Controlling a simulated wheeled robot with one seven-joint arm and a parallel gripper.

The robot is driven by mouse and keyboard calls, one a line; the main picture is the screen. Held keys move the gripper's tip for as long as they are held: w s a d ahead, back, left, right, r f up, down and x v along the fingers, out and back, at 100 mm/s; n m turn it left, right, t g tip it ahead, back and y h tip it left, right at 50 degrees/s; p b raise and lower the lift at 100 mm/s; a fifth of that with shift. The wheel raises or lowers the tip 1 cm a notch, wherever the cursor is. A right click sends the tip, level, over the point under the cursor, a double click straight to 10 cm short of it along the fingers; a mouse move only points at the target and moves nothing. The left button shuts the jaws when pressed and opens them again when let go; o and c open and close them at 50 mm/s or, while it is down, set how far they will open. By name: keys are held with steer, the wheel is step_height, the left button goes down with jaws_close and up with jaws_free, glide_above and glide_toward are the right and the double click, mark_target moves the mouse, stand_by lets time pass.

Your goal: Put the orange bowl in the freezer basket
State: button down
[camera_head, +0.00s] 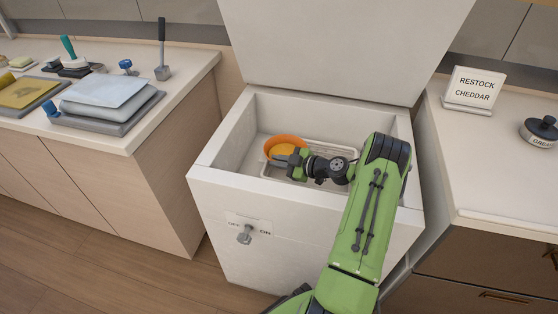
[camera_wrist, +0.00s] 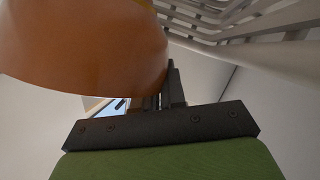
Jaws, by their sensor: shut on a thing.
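The orange bowl (camera_head: 284,146) is inside the open chest freezer (camera_head: 225,145), toward its left back. It also fills the upper left of the wrist view (camera_wrist: 85,45). My gripper (camera_head: 290,160) reaches down into the freezer and is shut on the bowl's near rim. In the wrist view the fingers (camera_wrist: 160,95) meet the bowl's edge. The white wire freezer basket (camera_head: 335,154) lies in the freezer, behind and right of my gripper; its slats show at the upper right of the wrist view (camera_wrist: 240,15). I cannot tell whether the bowl touches the basket.
The freezer lid (camera_head: 345,45) stands open at the back. A switch (camera_head: 245,235) is on the freezer's front. A left counter (camera_head: 190,80) holds trays and tools. The right counter (camera_head: 500,170) has a "Restock cheddar" sign (camera_head: 474,88) and a dark round object (camera_head: 540,130).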

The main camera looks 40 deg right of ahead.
steer(key=c, duration=1.2)
jaws_free()
steer(key=r+p+v, duration=0.1)
steer(key=p+v, duration=0.2)
steer(key=v, duration=0.9)
steer(key=a+r+m+g+h, duration=0.1)
steer(key=a+r+g, duration=0.3)
steer(key=a+r, duration=0.5)
steer(key=a+r+m+g+h, duration=0.1)
steer(key=a+r+g, duration=0.35)
steer(key=a, duration=0.75)
steer(key=s+a+r+m+h, duration=0.1)
steer(key=s+a+r+m, duration=0.1)
steer(key=s, duration=0.4)
steer(key=s+a+r+m+h, duration=0.1)
steer(key=s+a+r+m, duration=0.1)
steer(key=s, duration=0.4)
steer(key=s+a+r+m+h, duration=0.1)
steer(key=s+a+r+m, duration=0.1)
steer(key=s+a+m, duration=0.2)
steer(key=s+t, duration=0.1)
steer(key=s, duration=0.2)
steer(key=shift+m+h, duration=0.3)
steer(key=shift+h, duration=0.1)
